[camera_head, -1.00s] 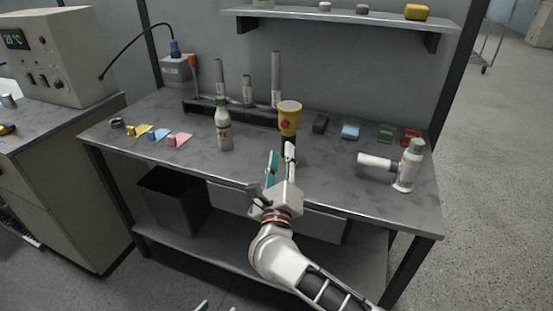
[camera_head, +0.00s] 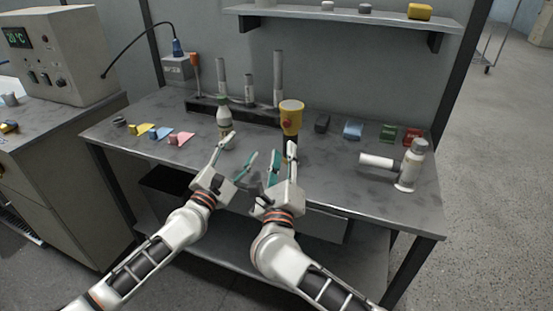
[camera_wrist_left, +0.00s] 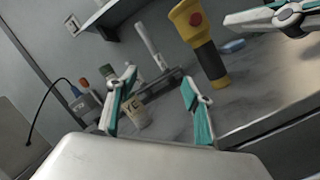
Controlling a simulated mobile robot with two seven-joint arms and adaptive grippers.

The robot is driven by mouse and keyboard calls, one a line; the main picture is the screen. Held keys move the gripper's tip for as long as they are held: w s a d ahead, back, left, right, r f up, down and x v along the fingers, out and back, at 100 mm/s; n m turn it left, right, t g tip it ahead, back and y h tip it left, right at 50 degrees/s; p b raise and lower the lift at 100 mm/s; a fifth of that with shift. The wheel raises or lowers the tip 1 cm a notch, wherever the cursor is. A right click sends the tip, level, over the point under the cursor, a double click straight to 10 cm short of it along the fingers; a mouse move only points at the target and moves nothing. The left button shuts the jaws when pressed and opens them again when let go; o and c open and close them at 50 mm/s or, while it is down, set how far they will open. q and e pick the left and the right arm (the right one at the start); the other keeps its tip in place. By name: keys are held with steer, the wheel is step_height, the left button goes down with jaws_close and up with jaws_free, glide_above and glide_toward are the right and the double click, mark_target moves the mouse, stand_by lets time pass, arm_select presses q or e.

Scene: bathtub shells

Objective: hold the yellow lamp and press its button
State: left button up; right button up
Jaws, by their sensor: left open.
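The yellow lamp (camera_head: 292,117) stands upright on the grey workbench, with a yellow head, dark handle and red button; the right gripper's fingers partly hide its lower part in the head view. In the left wrist view the lamp (camera_wrist_left: 209,60) shows its yellow base and red button (camera_wrist_left: 196,19). My left gripper (camera_head: 241,149) is open and empty, in front of the white bottle and left of the lamp. My right gripper (camera_head: 283,156) appears open, with its fingers pointing toward the lamp from the front. In the left wrist view it (camera_wrist_left: 268,20) is apart from the lamp.
A white bottle with green cap (camera_head: 223,112) stands left of the lamp. A dark rack with upright rods (camera_head: 245,112) is behind. The right front bench is fairly clear.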

mark_target(291, 135)
arm_select(q)
steer(key=d+f+n+g, duration=0.1)
steer(key=d+n, duration=0.1)
steer(key=d, duration=0.1)
steer(key=w+d+f+n+g+h, duration=0.1)
steer(key=d+n, duration=0.1)
steer(key=d, duration=0.1)
steer(key=d+f+n+g, duration=0.1)
steer(key=d+n, duration=0.1)
steer(key=d, duration=0.1)
steer(key=shift+w+d+h, duration=0.2)
steer(key=shift+w+h, duration=0.1)
steer(key=shift+w, duration=0.1)
steer(key=shift+w+d+f+n, duration=0.1)
steer(key=shift+d+f+n, duration=0.35)
steer(key=shift+n, duration=0.15)
steer(key=shift+w+d+f, duration=0.1)
steer(key=shift+w, duration=0.05)
steer(key=shift+x, duration=3.65)
steer(key=shift+f, duration=0.1)
steer(key=c, duration=1.3)
arm_select(e)
jaws_close()
arm_select(q)
steer(key=shift+c, duration=0.2)
